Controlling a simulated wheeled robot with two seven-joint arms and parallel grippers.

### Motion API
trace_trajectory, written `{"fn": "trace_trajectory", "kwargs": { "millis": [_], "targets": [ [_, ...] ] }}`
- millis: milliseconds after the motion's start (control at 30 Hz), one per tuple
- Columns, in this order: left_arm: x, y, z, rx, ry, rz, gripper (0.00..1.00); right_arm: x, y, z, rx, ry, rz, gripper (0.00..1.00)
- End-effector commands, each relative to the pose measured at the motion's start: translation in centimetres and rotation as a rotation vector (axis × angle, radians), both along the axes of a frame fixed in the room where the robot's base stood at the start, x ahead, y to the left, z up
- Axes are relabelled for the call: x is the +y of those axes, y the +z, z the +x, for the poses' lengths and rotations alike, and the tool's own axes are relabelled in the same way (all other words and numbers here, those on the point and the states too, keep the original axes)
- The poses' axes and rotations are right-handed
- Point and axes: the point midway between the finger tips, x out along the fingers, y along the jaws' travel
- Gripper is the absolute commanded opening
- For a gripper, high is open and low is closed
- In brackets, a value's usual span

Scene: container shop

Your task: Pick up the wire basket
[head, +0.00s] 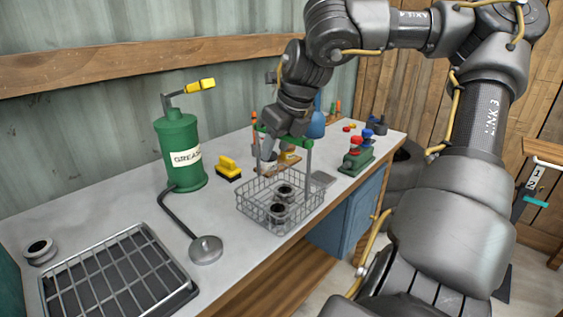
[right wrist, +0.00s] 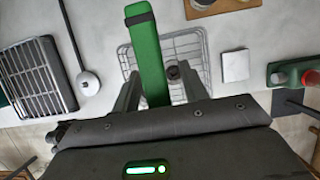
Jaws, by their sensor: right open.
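The wire basket (head: 252,207) stands on the grey bench top near its front edge, with dark ring-shaped parts inside. A green bar (head: 290,139), which looks like its handle grip, spans above it between grey uprights. In the right wrist view the green bar (right wrist: 147,55) lies between my fingers, with part of the basket's mesh (right wrist: 198,50) beyond. My right gripper (head: 288,128) is open and points down over the bar; it also shows in the wrist view (right wrist: 158,92). Whether either finger touches the bar is unclear. My left gripper is not in view.
A green grease pump (head: 180,150) stands left, its hose running to a round metal foot (head: 206,250). A grated tray (head: 120,275) lies front left. A yellow brush (head: 229,168) sits behind the basket. A green and red device (head: 356,156) stands to the right.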

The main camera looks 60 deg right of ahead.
Motion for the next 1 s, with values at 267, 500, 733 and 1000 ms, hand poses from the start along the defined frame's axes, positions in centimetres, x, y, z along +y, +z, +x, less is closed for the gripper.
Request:
{"fn": "trace_trajectory", "kwargs": {
  "millis": [267,500,733,1000],
  "targets": [
    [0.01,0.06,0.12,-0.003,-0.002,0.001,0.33,0.0,-0.01,-0.01,0.0,0.0,0.0,0.29],
    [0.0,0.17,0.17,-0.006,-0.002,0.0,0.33,-0.01,-0.01,-0.01,0.0,0.0,0.0,0.0],
    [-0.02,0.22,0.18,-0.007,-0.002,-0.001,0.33,0.0,0.06,0.02,-0.002,0.0,0.0,0.0],
    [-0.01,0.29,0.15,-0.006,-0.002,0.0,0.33,-0.01,0.5,0.03,-0.003,-0.001,-0.001,0.0]
  ]
}}
